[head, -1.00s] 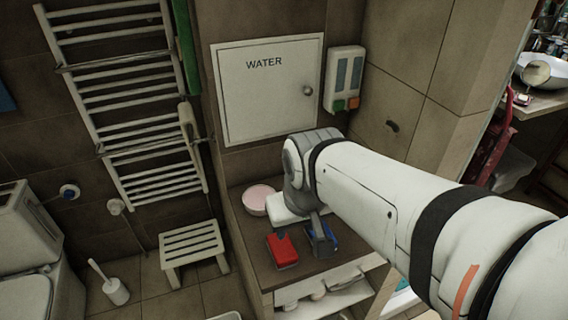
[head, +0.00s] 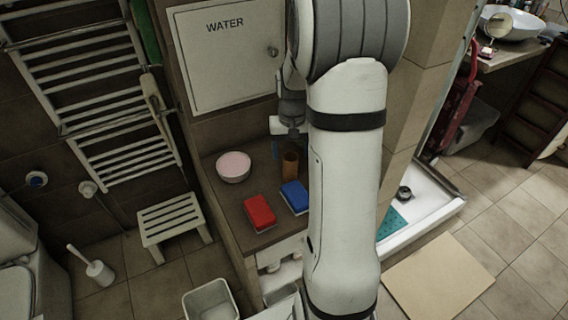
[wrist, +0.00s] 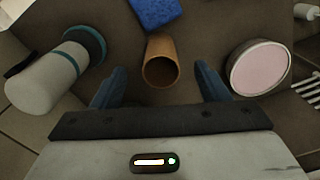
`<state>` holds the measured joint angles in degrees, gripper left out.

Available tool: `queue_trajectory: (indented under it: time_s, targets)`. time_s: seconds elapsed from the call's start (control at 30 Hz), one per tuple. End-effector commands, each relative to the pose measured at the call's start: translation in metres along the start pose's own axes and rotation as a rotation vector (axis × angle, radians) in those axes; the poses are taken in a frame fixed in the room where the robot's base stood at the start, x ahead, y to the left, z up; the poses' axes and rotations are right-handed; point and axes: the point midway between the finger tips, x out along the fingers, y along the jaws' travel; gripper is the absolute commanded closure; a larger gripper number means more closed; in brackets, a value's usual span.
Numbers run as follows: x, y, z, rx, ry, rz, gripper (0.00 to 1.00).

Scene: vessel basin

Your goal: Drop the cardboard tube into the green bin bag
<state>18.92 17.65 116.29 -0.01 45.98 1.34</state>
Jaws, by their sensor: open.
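The cardboard tube (head: 290,160) is a brown, open-ended cylinder standing on the brown counter, behind the blue sponge. In the wrist view the tube (wrist: 160,68) sits centred just ahead of the two fingers, with its hollow end toward the camera. My gripper (wrist: 160,86) is open and empty, with one blue finger to each side of the tube's line. In the head view my gripper (head: 291,132) is above the tube, partly hidden by my arm. I cannot make out a green bin bag in either view.
A pink-topped bowl (head: 233,166) stands left of the tube; red (head: 259,212) and blue (head: 295,196) sponges lie in front. A white bottle (wrist: 48,82) stands at the left in the wrist view. A white bin (head: 210,301) and stool (head: 174,219) are on the floor.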

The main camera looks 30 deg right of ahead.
Motion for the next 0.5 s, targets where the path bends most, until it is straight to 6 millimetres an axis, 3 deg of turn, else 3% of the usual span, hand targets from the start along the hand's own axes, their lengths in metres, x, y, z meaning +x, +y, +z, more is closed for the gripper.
queue_trajectory:
  time_s: [0.5]
  targets:
    - [0.059, 0.000, -0.007, 0.003, -0.007, 0.000, 0.32]
